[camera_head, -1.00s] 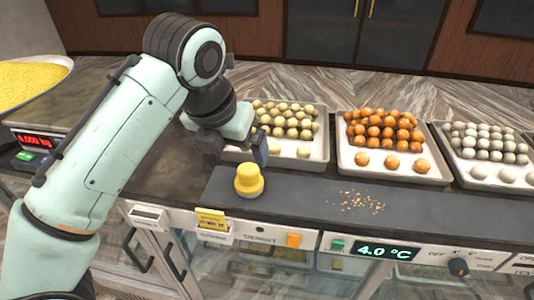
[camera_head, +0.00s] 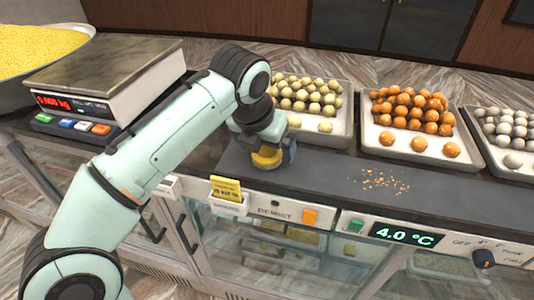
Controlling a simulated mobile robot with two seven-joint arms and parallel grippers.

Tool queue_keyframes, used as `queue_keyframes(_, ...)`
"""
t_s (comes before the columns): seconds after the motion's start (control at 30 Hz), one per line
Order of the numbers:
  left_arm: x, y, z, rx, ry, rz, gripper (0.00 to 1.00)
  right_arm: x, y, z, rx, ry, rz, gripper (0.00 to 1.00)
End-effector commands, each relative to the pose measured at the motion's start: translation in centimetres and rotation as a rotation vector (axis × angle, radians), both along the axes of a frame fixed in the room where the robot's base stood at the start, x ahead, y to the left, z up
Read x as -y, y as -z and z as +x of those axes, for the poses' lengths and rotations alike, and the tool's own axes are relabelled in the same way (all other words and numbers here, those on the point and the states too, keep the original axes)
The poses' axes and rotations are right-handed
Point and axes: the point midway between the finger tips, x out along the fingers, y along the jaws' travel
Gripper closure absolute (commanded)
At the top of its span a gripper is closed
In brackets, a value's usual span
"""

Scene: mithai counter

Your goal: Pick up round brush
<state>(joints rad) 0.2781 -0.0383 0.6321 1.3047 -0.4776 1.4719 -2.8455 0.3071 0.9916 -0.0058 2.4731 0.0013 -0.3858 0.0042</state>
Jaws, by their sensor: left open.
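The round brush (camera_head: 266,160) has a yellow body with a paler rim at its base. It stands on the dark mat (camera_head: 320,176) on the counter, near the front edge. My left gripper (camera_head: 269,150) is directly over the brush, with its fingers around the upper part and hiding its top. The jaws are open, and the frames do not show whether a finger touches the brush. My right gripper is out of view.
Trays of pale sweets (camera_head: 335,135), orange sweets (camera_head: 372,148) and silvery sweets (camera_head: 500,153) line the back. Crumbs (camera_head: 385,182) lie on the mat. A scale (camera_head: 105,75) and a basin of yellow grains (camera_head: 35,50) stand left. A yellow price card (camera_head: 226,189) stands at the front edge.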

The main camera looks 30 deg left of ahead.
Motion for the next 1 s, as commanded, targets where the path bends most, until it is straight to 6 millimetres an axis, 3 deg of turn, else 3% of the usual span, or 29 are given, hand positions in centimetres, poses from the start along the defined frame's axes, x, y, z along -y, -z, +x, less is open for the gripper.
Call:
queue_keyframes(0.1,-0.1,1.3,0.4,-0.002,-0.001,-0.001,0.02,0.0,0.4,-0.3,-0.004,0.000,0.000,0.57)
queue_keyframes(0.37,-0.1,1.3,0.6,0.001,-0.001,-0.001,0.02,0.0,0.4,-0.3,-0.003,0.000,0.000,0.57)
queue_keyframes(0.5,-0.1,1.3,0.6,0.001,-0.001,0.000,0.47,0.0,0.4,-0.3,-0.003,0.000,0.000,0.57)
queue_keyframes(0.57,-0.1,1.3,0.6,0.001,-0.001,0.000,0.63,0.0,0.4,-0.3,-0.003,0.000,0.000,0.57)
queue_keyframes(0.87,-0.1,0.9,0.6,0.002,-0.001,-0.001,0.64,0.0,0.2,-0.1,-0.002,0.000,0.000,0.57)
queue_keyframes(1.0,0.0,-1.2,0.7,0.007,0.001,-0.002,0.64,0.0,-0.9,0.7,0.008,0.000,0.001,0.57)
